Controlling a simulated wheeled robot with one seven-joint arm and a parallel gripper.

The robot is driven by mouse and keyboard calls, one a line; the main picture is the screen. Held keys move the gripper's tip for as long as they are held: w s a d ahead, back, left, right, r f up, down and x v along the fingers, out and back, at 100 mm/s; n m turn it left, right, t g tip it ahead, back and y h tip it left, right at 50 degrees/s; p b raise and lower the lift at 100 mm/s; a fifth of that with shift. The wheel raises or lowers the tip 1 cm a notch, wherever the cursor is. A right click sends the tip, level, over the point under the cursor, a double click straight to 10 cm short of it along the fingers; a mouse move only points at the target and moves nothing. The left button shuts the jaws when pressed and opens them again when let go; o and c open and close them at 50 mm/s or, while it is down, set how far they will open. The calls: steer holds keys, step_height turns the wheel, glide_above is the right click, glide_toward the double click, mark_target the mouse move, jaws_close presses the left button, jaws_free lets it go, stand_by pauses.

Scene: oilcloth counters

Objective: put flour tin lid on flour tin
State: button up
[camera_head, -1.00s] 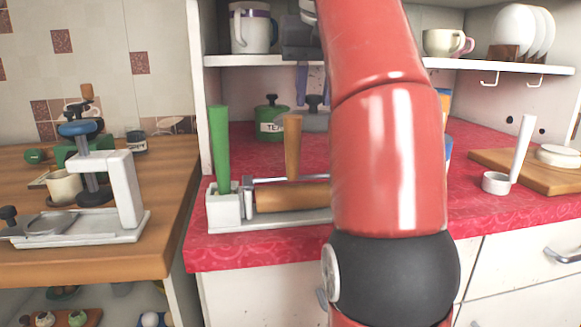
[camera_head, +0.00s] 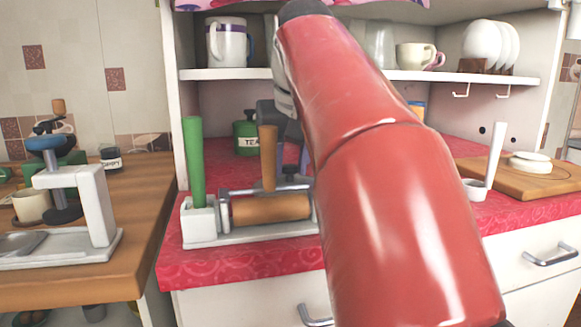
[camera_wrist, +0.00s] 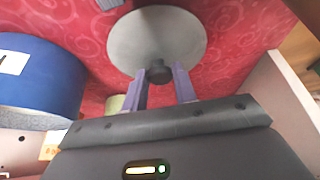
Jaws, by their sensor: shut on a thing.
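In the wrist view, the flour tin lid is a round grey disc (camera_wrist: 185,35) with a black knob (camera_wrist: 159,72). My gripper (camera_wrist: 160,79) has its purple fingers shut on this knob. A blue tin (camera_wrist: 42,80) with a white label stands at the left of the wrist view, apart from the lid; its label is too cut off to read. In the head view my red arm hides the blue tin and the lid. Only the dark wrist and a bit of a purple finger show left of the arm.
A green TEA tin (camera_head: 246,136) stands at the back of the red counter (camera_head: 250,262). A press with a wooden roller (camera_head: 270,208) and upright handles stands in front. A shelf (camera_head: 225,74) with mugs hangs above. A wooden board (camera_head: 525,183) lies at right.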

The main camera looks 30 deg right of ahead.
steer(key=shift+f, duration=0.2)
steer(key=o, duration=1)
steer(key=shift+r, duration=0.1)
steer(key=shift+r, duration=0.25)
steer(key=p+v, duration=0.1)
steer(key=v, duration=0.6)
steer(key=shift+s+p, duration=0.1)
steer(key=shift+p, duration=0.25)
